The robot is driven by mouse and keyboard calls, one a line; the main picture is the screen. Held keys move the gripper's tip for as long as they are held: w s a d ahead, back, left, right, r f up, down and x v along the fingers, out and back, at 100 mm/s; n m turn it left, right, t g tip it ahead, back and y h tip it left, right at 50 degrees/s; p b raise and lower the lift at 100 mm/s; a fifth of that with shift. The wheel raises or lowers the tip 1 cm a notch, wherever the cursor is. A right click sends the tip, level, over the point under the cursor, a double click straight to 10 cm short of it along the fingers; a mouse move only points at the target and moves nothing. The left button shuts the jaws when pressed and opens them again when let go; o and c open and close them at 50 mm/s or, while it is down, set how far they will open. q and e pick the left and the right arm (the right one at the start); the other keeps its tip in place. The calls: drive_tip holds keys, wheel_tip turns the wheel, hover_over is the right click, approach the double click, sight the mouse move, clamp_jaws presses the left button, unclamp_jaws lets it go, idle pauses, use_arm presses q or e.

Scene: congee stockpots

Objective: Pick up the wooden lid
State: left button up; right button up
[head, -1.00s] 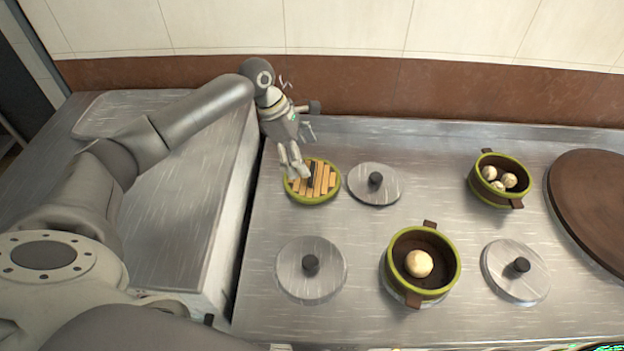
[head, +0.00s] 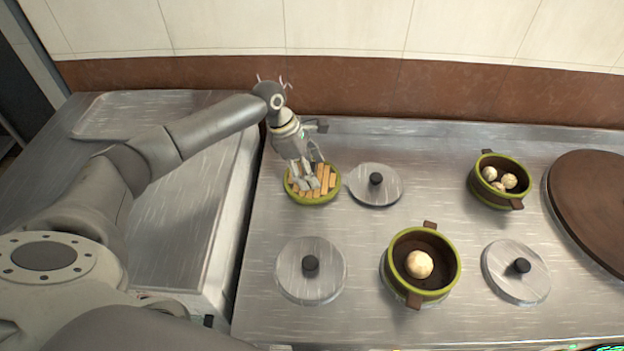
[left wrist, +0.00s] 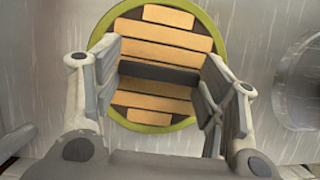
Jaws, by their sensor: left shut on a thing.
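The wooden lid (head: 326,178) is round, with light slats, a green rim and a dark bar handle. It lies at the back left of the steel counter; I cannot tell what is under it. It also shows in the left wrist view (left wrist: 165,33), where the dark handle (left wrist: 160,73) runs across between the fingers. My left gripper (head: 308,184) comes down over the lid from behind. In the left wrist view its fingers (left wrist: 160,80) are at the two ends of the handle, shut on it. My right gripper is not in view.
Metal lids with black knobs lie to the right (head: 376,185), in front (head: 311,270) and at the front right (head: 516,272). A pot (head: 421,263) holds one pale ball; another (head: 499,180) holds several. A large brown disc (head: 595,205) lies at the far right.

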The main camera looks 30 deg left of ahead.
use_arm(q)
drive_tip(key=shift+c, duration=1)
drive_tip(key=shift+r, duration=0.1)
